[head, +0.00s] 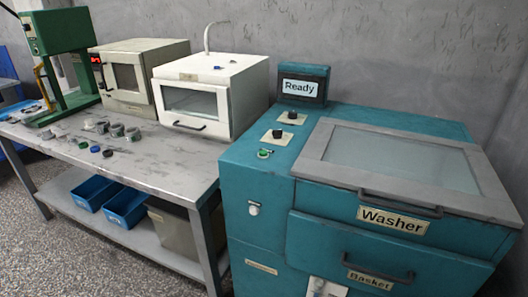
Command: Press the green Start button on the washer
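The washer (262,196) is a teal cabinet at the right in the head view. Its grey-framed glass lid (400,158) is closed, with a front handle and a "Washer" label. A drawer labelled "Basket" (365,255) sits below, shut. The small green button (264,153) is on the top left of the washer, in front of two dark knobs (277,134) on pale plates. A display (302,87) at the back reads "Ready". Neither of my grippers shows in the head view.
A grey metal table (165,176) stands left of the washer, holding small metal parts, a white glass-door box (212,95), an oven-like box (138,78) and a green press (60,60). Blue bins (125,205) sit on its lower shelf. Floor shows at front left.

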